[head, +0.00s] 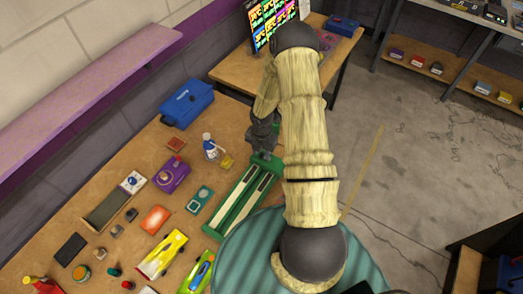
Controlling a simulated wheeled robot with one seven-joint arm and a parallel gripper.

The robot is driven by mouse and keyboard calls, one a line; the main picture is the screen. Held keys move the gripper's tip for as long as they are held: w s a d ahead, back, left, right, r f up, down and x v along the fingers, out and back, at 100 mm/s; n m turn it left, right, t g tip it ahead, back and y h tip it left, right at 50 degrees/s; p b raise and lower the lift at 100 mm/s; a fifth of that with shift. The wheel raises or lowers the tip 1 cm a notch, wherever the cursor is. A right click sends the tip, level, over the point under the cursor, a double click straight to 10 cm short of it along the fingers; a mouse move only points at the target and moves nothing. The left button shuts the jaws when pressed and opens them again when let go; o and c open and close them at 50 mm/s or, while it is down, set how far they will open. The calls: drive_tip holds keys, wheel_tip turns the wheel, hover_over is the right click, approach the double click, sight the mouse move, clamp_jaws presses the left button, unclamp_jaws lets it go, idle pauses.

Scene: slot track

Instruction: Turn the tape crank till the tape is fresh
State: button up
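A long green device (232,214) with pale and dark lengthwise strips lies on the wooden table, running away from me. A green part (266,161) sits at its far end. It may hold the tape and crank, but I cannot make out a crank handle. My gripper (262,147) points down at this far end, close to or touching the green part. Its fingers are dark and small here, and my forearm hides the right side. I cannot tell whether they are open or shut on something.
Left of the device stand a white-and-blue bottle (210,148), a purple box (172,176), a teal box (200,199) and an orange box (155,219). A yellow car (162,254) and a green-blue car (198,273) lie nearer. A blue toolbox (187,104) stands by the wall.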

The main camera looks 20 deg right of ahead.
drive_tip(key=shift+f, duration=0.3)
clamp_jaws()
drive_tip(key=shift+m, duration=0.3)
